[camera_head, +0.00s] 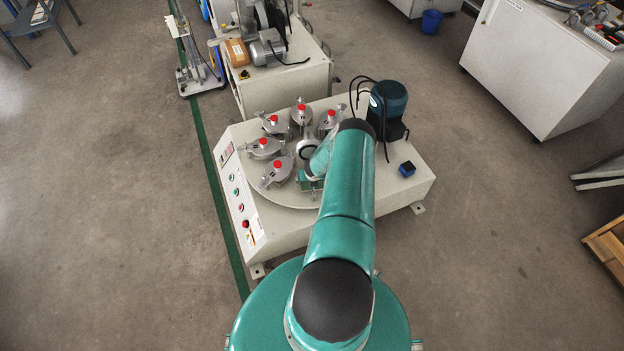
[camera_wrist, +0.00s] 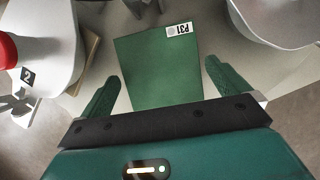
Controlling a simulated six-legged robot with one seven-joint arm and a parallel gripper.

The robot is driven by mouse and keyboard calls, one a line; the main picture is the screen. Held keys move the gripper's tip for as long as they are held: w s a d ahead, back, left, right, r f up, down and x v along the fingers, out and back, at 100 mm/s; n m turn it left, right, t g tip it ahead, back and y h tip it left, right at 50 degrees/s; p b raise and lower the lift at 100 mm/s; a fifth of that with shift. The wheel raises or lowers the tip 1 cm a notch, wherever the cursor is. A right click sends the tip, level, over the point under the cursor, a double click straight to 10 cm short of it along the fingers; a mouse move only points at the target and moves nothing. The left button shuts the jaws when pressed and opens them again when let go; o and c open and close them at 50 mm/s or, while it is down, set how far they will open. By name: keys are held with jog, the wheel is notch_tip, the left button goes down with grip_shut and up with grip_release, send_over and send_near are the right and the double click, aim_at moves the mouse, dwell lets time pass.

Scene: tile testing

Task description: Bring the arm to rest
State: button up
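My arm reaches over a white machine (camera_head: 400,187) with a round turntable (camera_head: 290,195) in the head view; my gripper is mostly hidden there behind the arm. In the wrist view my gripper (camera_wrist: 162,75) is open, its two green fingers spread wide. A flat green tile (camera_wrist: 158,68) with a small white label (camera_wrist: 180,29) shows between and beyond the fingers. There is a visible gap between the tile and each finger. I cannot tell how far below the fingertips the tile lies.
Several grey metal holders with red knobs, such as this holder (camera_head: 264,147), ring the turntable. One holder (camera_wrist: 50,45) marked 2 is close on the left in the wrist view. A dark teal motor (camera_head: 389,103) stands at the machine's back right. Open floor (camera_head: 110,200) lies left.

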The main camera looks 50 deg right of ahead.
jog(key=shift+v, duration=2.55)
